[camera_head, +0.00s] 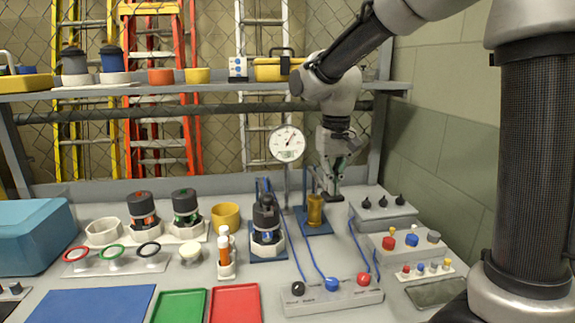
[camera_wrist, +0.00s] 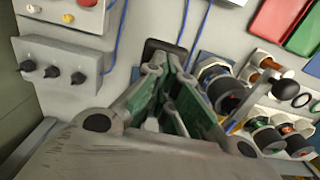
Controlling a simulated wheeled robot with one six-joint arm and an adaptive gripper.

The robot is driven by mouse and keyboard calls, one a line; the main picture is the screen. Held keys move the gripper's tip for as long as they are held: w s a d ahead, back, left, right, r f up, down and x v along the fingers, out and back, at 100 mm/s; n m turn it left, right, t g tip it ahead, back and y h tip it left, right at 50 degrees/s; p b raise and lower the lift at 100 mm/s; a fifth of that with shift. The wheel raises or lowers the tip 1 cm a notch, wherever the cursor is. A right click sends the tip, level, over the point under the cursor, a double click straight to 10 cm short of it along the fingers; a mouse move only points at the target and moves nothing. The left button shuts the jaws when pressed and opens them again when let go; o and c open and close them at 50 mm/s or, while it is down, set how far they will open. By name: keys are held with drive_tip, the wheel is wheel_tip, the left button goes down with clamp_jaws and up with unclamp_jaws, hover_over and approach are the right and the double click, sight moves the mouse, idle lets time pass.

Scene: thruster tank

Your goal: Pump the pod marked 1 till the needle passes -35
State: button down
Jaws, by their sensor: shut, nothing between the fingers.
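My gripper (camera_head: 335,185) points down at the right of the brass pump cylinder (camera_head: 315,210), its fingers shut and empty. A black pad (camera_head: 333,198) lies right at the fingertips; it also shows in the wrist view (camera_wrist: 163,53) just beyond the fingers. I cannot tell whether they touch. The round white gauge (camera_head: 287,143) stands on a post left of the gripper, its red needle pointing up and right; the numbers are too small to read. A dark pod (camera_head: 266,220) sits in a blue holder with blue hoses. Its mark is not readable.
Two more dark pods, one orange-marked (camera_head: 143,210) and one green-marked (camera_head: 185,208), stand at the left. A console (camera_head: 333,300) with black, blue and red knobs is in front. Knob boxes (camera_head: 385,215) stand at the right. A shelf (camera_head: 215,88) crosses behind my arm.

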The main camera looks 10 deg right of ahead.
wheel_tip(320, 180, down, 7)
wheel_tip(320, 180, up, 13)
drive_tip(key=shift+r, duration=0.1)
idle(0.7)
idle(0.4)
idle(2.3)
idle(0.3)
wheel_tip(320, 180, down, 13)
wheel_tip(320, 180, up, 13)
drive_tip(key=shift+f, duration=0.1)
idle(1.1)
